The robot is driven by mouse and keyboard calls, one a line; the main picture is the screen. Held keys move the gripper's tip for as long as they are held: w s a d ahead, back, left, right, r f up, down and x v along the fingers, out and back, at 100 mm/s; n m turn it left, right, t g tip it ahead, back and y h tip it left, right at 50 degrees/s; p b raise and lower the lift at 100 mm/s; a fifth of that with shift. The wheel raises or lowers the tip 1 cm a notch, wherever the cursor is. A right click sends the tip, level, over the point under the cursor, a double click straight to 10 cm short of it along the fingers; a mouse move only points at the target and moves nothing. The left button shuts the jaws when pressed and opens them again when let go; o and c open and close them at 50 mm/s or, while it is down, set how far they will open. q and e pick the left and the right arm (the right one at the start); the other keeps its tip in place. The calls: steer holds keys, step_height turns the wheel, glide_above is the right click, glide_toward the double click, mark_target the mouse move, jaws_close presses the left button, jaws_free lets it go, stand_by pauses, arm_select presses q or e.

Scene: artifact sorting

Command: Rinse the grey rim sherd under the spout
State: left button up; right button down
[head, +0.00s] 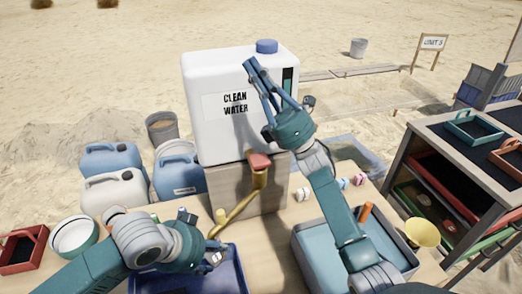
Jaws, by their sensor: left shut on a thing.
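My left gripper (214,258) is low in front of the water tank's stand, just below the end of the brass spout (238,208). It is shut on a small greyish piece, which seems to be the grey rim sherd; the fingers hide most of it. The spout slopes down to the left from a red-handled tap (259,161). The white tank (222,125), labelled "CLEAN WATER", stands on a wooden block (233,190). A blue tray (232,276) lies under my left gripper. My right gripper (278,85) is raised in front of the tank; its finger opening is unclear.
A grey-rimmed basin (303,255) stands at right, partly behind my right arm. A yellow funnel (422,232) is beside it. Blue and white jugs (115,190) stand left of the tank. A shelf unit (440,150) stands right.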

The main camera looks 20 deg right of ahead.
steer(key=s+a+r+n+g, duration=0.2)
steer(key=s+a+n+g, duration=0.1)
steer(key=a+n+g, duration=0.6)
steer(key=s+a+r+n+g, duration=0.2)
steer(key=s+a+n+g, duration=0.2)
steer(key=a+n+g, duration=0.55)
steer(key=s+a+f+g+h, duration=0.4)
steer(key=a+f+g+h, duration=0.15)
steer(key=h, duration=0.35)
steer(key=w+d+f+t+h, duration=0.3)
steer(key=d+f+t+h, duration=0.1)
steer(key=d+f+h, duration=0.35)
steer(key=w+d+r+m+t+h, duration=0.1)
steer(key=w+d+r+m+h, duration=0.1)
steer(key=d, duration=0.6)
steer(key=w+d+r+m+t+h, duration=0.2)
steer(key=d+h, duration=0.3)
steer(key=d, duration=0.4)
